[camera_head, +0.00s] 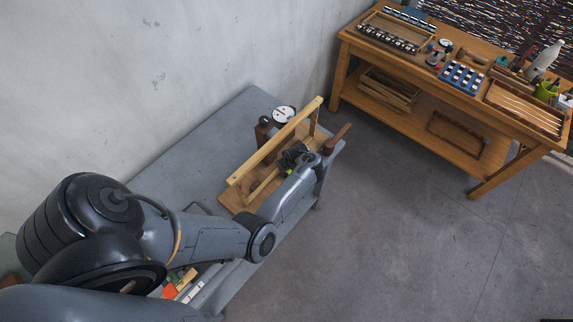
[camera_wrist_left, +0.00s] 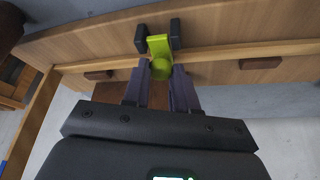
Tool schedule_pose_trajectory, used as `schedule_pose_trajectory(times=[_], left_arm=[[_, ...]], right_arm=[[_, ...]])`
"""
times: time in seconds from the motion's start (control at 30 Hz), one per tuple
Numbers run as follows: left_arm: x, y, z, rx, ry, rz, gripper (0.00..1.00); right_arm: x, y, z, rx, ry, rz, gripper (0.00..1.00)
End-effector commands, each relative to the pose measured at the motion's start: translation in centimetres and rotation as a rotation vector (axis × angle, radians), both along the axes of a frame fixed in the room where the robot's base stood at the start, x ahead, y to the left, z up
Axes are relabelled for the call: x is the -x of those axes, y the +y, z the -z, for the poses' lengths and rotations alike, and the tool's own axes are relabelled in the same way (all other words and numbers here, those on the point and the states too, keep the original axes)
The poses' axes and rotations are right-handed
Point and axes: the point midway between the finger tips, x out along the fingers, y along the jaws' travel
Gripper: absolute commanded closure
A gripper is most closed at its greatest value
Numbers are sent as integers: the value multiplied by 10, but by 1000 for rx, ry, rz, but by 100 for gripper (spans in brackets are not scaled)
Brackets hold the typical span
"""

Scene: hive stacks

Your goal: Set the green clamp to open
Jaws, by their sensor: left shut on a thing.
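The green clamp (camera_wrist_left: 161,68) sits on a wooden frame (camera_wrist_left: 225,54) in the left wrist view, with a flat upper part and a round lower end. My left gripper (camera_wrist_left: 158,37) is shut on its upper part, one dark fingertip on each side. In the head view my left gripper (camera_head: 294,157) reaches in from the left to the wooden frame (camera_head: 275,145). Only a small green patch of the clamp (camera_head: 289,171) shows there; the gripper hides most of it. I cannot tell the clamp's setting. My right gripper is not in view.
The frame stands on a grey bench (camera_head: 180,150) against the wall. A round white dial (camera_head: 284,114) is behind it, and red and yellow items (camera_head: 178,285) lie near my arm. A wooden workbench (camera_head: 430,75) holds trays and tools at the upper right. The floor between is clear.

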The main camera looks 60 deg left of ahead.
Motion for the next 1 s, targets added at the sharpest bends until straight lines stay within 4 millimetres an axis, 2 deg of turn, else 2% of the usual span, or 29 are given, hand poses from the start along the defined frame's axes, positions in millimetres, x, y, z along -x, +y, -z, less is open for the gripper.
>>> schedule_pose_trajectory(times=[0.33, 0.8, 1.0], left_arm=[[-4, -11, 2, -189, 60, 4, 100], [-8, -23, 5, -489, 150, 0, 100], [-8, -26, 3, -549, 168, 0, 100]], right_arm=[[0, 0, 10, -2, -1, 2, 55], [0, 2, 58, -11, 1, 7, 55], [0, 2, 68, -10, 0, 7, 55]])
